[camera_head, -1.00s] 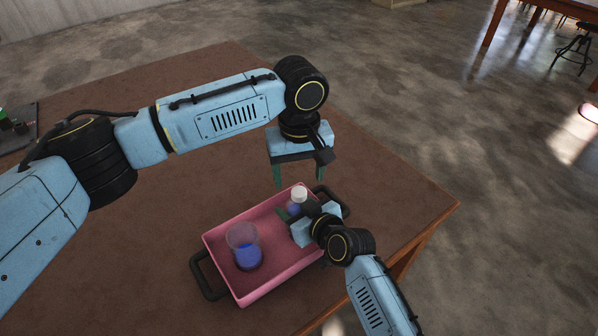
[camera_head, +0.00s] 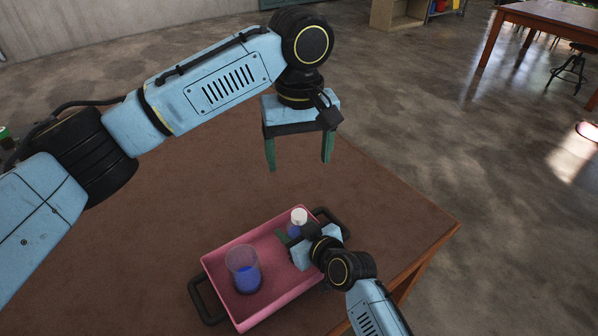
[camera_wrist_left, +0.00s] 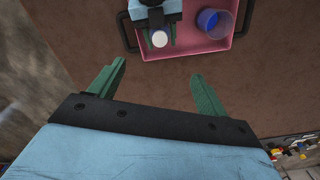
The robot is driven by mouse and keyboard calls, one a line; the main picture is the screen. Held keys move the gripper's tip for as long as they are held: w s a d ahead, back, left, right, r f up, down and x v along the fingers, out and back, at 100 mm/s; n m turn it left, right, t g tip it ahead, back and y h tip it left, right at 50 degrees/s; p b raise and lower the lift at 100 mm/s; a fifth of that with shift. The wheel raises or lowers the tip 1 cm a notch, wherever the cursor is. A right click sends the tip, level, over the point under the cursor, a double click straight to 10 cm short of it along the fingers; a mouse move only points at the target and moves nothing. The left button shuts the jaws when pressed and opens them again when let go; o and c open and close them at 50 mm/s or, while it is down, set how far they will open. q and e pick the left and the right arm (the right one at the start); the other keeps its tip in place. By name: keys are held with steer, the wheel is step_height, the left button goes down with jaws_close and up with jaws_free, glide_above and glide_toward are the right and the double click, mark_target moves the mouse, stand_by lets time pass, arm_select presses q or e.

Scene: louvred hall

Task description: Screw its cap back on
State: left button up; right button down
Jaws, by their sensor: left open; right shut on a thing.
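A small bottle with blue contents (camera_head: 294,231) stands in the pink tray (camera_head: 222,287), with a white cap (camera_head: 299,216) seated on its top. The cap also shows in the left wrist view (camera_wrist_left: 160,39). Whether it is fully tight cannot be told. My right gripper (camera_head: 295,236) is shut on the bottle's body and partly hides it. My left gripper (camera_head: 299,165) is open and empty, raised above and apart from the cap. Its two green fingers (camera_wrist_left: 158,78) show spread wide in the left wrist view.
A clear beaker with blue liquid (camera_head: 246,275) stands in the tray's near left part. The tray has black handles (camera_head: 207,303) at both ends. The brown table (camera_head: 170,225) is clear around it; its right edge (camera_head: 422,255) is close to the tray.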

arm_select(q)
steer(key=shift+r, duration=0.65)
arm_select(e)
steer(key=c, duration=0.6)
jaws_free()
steer(key=shift+o, duration=0.2)
arm_select(q)
step_height(320, 180, up, 3)
steer(key=p, duration=0.3)
arm_select(e)
steer(key=v, duration=1.3)
steer(key=shift+s+d, duration=0.15)
